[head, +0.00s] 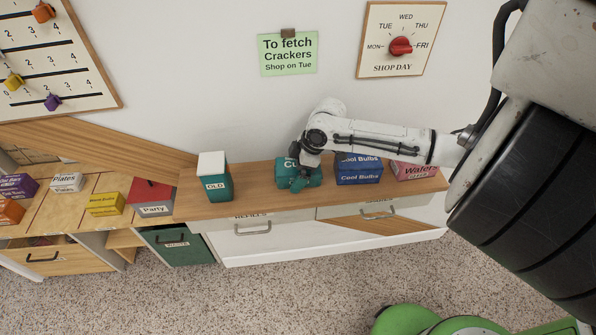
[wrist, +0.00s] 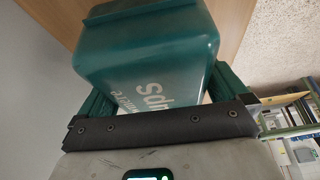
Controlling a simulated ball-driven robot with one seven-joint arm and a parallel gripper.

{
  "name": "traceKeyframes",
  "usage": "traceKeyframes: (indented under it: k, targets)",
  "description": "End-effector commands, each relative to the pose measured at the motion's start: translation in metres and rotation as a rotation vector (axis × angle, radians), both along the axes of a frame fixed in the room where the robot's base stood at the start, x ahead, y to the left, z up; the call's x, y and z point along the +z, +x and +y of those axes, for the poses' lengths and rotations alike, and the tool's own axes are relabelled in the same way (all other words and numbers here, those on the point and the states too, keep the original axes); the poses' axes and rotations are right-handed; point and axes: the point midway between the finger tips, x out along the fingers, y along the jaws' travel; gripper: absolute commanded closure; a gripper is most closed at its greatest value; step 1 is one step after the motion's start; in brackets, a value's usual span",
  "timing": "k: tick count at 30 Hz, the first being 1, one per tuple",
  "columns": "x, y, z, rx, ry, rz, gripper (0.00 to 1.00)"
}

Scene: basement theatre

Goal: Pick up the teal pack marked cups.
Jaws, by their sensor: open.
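The teal pack (head: 315,178) stands on the wooden counter top below the wall, and its lettering is partly covered by my gripper in the head view. In the wrist view the teal pack (wrist: 150,50) fills the middle, with pale letters reading part of "cups". My gripper (head: 299,176) is over the pack from above. Its dark green fingers (wrist: 158,95) are open, one on each side of the pack's near end. Whether either finger touches the pack I cannot tell.
A blue Cool Bulbs pack (head: 358,176) stands close to the right, with a pink Wafer pack (head: 413,171) beyond it. A white-topped teal box marked OLD (head: 215,185) stands left, with bare counter (head: 253,187) between. The wall is close behind.

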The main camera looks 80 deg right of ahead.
Motion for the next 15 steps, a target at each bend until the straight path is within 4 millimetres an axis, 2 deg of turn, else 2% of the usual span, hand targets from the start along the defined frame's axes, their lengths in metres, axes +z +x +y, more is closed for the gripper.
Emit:
traceKeyframes:
  k: [6, 15]
  targets:
    - [-0.0014, -0.0001, 0.0001, 0.0, 0.001, 0.0, 0.0]
    - [-0.0021, 0.0, 0.0, 0.0, 0.0, 0.0, 0.28]
